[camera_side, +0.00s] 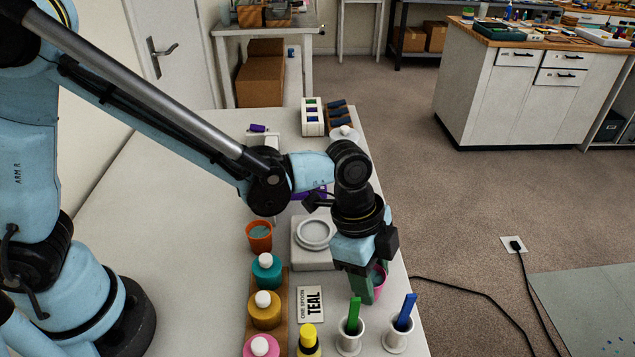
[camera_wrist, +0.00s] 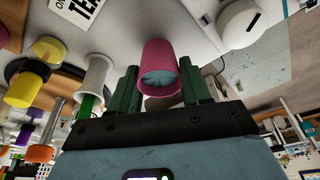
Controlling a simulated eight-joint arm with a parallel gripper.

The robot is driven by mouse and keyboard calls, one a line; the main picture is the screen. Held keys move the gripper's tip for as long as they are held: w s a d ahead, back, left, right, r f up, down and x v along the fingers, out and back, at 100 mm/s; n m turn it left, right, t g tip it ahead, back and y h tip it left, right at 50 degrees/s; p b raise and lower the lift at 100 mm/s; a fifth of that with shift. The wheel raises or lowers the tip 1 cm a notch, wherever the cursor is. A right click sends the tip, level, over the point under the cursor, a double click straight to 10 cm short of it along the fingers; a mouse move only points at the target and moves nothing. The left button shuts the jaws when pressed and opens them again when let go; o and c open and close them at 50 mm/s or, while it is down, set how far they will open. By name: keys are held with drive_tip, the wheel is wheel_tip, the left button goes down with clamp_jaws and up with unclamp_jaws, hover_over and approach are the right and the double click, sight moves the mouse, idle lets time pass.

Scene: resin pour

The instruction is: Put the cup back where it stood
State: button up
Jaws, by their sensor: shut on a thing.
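A pink cup (camera_side: 379,279) with teal contents is between the green fingers of my gripper (camera_side: 362,287), near the table's right edge. In the wrist view the pink cup (camera_wrist: 159,55) is upside down in the picture, its teal contents showing at the open end. The fingers (camera_wrist: 160,92) are on either side of it. In the side view the fingers partly hide the cup, and I cannot tell whether its base touches the table. It is to the right of a grey scale (camera_side: 303,260) bearing a round white dish.
Two white holders with a green spoon (camera_side: 354,315) and a blue spoon (camera_side: 405,312) stand close in front of the gripper. An orange cup (camera_side: 259,237), a teal jar (camera_side: 267,272) and a TEAL card (camera_side: 311,304) are to the left. The table's left part is clear.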

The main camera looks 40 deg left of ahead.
drive_tip(key=shift+f, duration=0.4)
drive_tip(key=o, duration=1.2)
wheel_tip(320, 180, up, 7)
drive_tip(key=shift+f, duration=0.1)
drive_tip(key=shift+a, duration=0.1)
drive_tip(key=s+a+r+n+t+y, duration=0.1)
drive_tip(key=a+n+t, duration=0.1)
drive_tip(key=a+n, duration=0.3)
drive_tip(key=s+a+r+n+t+y, duration=0.1)
drive_tip(key=a+n, duration=0.4)
drive_tip(key=a, duration=0.6)
drive_tip(key=s+a+r+n+t+y, duration=0.1)
drive_tip(key=s+a+r+n+t, duration=0.1)
drive_tip(key=a+n, duration=0.3)
drive_tip(key=shift+a+r+n+t, duration=0.25)
drive_tip(key=shift+a+t, duration=0.15)
drive_tip(key=shift+a, duration=0.65)
drive_tip(key=shift+a+r+n+t, duration=0.2)
drive_tip(key=shift+a+t, duration=0.2)
drive_tip(key=shift+a, duration=0.65)
